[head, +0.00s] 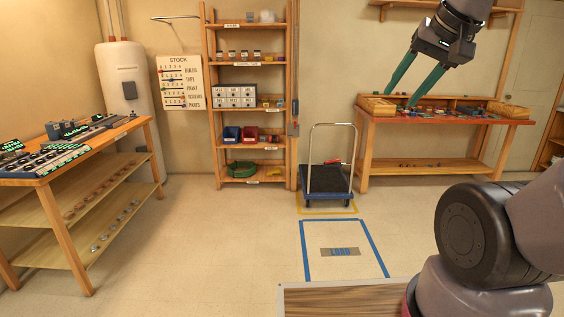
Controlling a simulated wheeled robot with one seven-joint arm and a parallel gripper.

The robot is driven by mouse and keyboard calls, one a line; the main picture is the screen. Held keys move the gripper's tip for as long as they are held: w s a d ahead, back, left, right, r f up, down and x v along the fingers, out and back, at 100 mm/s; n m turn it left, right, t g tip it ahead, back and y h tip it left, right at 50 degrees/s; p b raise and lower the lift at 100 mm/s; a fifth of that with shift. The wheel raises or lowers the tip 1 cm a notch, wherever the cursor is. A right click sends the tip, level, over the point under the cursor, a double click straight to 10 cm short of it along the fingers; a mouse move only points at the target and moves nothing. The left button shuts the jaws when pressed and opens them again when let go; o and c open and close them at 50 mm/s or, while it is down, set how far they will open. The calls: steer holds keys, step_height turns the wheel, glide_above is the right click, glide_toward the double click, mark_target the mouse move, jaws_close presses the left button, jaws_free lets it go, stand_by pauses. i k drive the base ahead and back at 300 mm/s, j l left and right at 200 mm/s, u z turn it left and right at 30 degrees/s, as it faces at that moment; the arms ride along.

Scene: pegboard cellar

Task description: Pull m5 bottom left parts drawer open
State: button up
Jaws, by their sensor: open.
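A small block of pale parts drawers (234,97) stands on a middle shelf of the wooden shelving unit (207,120) at the back wall. The drawer fronts are in rows, too small to read, so I cannot tell which is m5. All fronts look flush, but a slight opening would not show at this size. My gripper (400,99) hangs at the upper right with its two green fingers apart and empty. It is well to the right of the drawers and touches nothing that I can see.
A hand trolley (327,182) stands right of the shelving, behind a blue-taped floor square (341,251). Workbenches stand at the left (80,150) and the back right (445,117). A wood-grain surface (340,301) is at the bottom edge. Floor before the shelving is clear.

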mark_target(217, 103)
steer(key=i, duration=2)
steer(key=i+l+u, duration=0.1)
steer(key=i, duration=0.4)
steer(key=i+l+u, duration=0.15)
steer(key=i, duration=0.35)
steer(key=i+l+u, duration=0.1)
steer(key=i, duration=0.35)
steer(key=i+l+u, duration=0.15)
steer(key=i+l, duration=0.15)
steer(key=i, duration=0.15)
